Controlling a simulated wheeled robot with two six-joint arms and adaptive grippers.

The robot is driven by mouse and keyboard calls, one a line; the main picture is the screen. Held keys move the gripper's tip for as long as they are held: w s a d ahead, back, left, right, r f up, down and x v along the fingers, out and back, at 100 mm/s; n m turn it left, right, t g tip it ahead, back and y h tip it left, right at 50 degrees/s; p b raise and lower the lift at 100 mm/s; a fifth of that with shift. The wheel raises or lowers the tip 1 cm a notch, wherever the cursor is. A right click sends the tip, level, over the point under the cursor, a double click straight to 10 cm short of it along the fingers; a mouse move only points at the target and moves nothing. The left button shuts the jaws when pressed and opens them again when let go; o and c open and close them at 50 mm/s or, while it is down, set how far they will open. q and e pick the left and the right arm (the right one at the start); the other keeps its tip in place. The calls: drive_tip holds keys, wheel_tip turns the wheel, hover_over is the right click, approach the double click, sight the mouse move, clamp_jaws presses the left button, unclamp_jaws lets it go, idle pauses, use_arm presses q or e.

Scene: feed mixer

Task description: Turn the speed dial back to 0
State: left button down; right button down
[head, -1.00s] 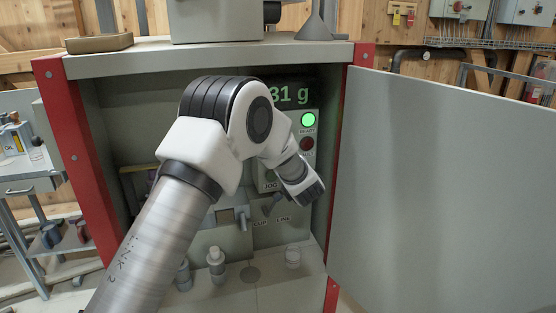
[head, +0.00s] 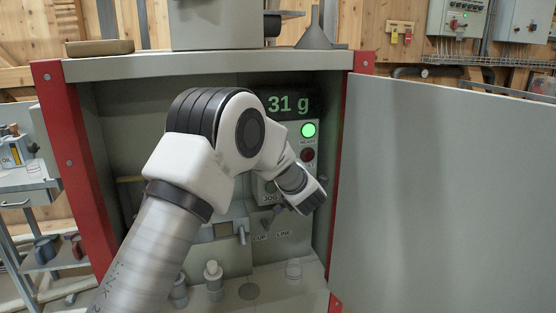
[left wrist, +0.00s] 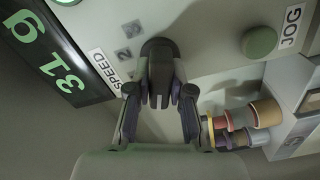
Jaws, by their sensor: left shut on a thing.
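The speed dial (left wrist: 160,55) is a dark knob on the grey panel, beside the SPEED label (left wrist: 103,70) in the left wrist view. My left gripper (left wrist: 161,90) is shut on the dial's grip, a finger on each side. In the head view my left arm reaches into the cabinet and hides the dial and the fingers. My right gripper is not in view.
The green-digit display (head: 290,104) reads 31 g. Below it are a lit green button (head: 309,130) and a red button (head: 307,154). The JOG button (left wrist: 259,42) sits near the dial. An open door (head: 430,190) stands at the right, and small jars (head: 213,275) are below.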

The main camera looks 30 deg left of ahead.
use_arm(q)
drive_tip(key=c, duration=1)
unclamp_jaws()
drive_tip(key=shift+f, duration=0.1)
drive_tip(key=shift+c, duration=0.2)
drive_tip(key=shift+d, duration=0.15)
drive_tip(key=v, duration=1.1)
drive_tip(key=shift+s+d, duration=0.25)
drive_tip(key=shift+d, duration=0.05)
